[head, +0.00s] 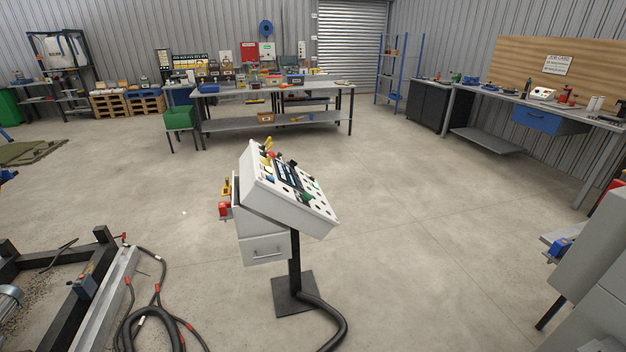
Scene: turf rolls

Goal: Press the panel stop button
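A white control panel (262,186) stands on a dark post in the middle of the head view, its sloped face turned to the right. The face carries a dark screen (288,174) and several small knobs and buttons in red, yellow, green and black. A red button (273,155) sits near the top of the face with yellow around it. The markings are too small to read, so I cannot tell for certain which one is the stop button. Neither of my grippers is in view.
A thick black cable (333,325) runs from the post's base plate (293,296) over the floor. Coiled cables (152,325) and a dark metal frame (50,318) lie at lower left. A grey cabinet (590,270) stands at right. Workbenches (275,91) line the back. Open concrete floor surrounds the panel.

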